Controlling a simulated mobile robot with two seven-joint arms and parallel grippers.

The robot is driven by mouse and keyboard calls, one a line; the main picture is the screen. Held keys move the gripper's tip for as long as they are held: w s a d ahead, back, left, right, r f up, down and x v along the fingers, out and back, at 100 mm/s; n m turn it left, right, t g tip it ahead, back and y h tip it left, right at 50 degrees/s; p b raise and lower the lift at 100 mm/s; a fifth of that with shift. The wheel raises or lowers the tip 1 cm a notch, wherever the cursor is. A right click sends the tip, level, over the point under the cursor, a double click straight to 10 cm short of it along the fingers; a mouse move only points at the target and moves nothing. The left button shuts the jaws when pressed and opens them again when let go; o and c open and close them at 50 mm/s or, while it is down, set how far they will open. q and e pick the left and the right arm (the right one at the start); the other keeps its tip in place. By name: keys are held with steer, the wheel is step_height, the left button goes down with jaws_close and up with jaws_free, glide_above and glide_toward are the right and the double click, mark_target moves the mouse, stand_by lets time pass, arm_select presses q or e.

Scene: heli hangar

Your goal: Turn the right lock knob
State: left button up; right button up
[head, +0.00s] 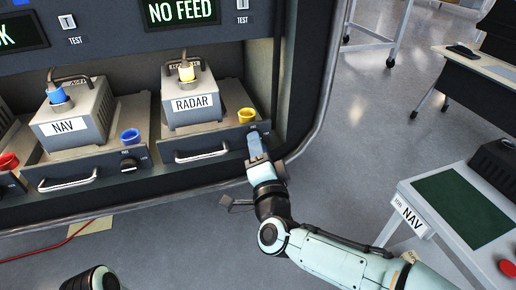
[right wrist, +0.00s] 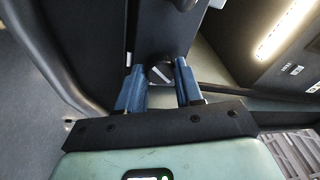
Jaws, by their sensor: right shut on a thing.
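The right lock knob (right wrist: 160,72) is a small dark round knob with a pale bar, on the front panel of the RADAR unit's tray. In the head view my gripper covers it. My right gripper (head: 256,146) reaches the right end of that panel. Its blue fingers stand on either side of the knob in the right wrist view, shut on it. The pale bar looks slanted there. A similar black knob (head: 129,164) sits on the NAV tray. My left gripper is out of view; only a piece of that arm shows at bottom left.
The RADAR unit (head: 190,98) has a yellow cap (head: 247,115) and a tray handle (head: 202,153) close to my gripper. The NAV unit (head: 75,118) is to its left. A bench (head: 465,205) stands at right. The floor between is clear.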

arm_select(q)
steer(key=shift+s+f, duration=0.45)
arm_select(e)
steer(key=shift+d+n+y, duration=0.1)
steer(key=shift+n+y, duration=0.5)
steer(key=shift+n, duration=1.65)
steer(key=shift+n+y, duration=0.6)
steer(key=shift+n, duration=1.95)
steer(key=o, duration=0.8)
steer(key=shift+c, duration=0.2)
steer(key=shift+s, duration=0.1)
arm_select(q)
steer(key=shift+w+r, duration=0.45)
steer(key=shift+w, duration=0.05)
arm_select(e)
steer(key=v, duration=1.3)
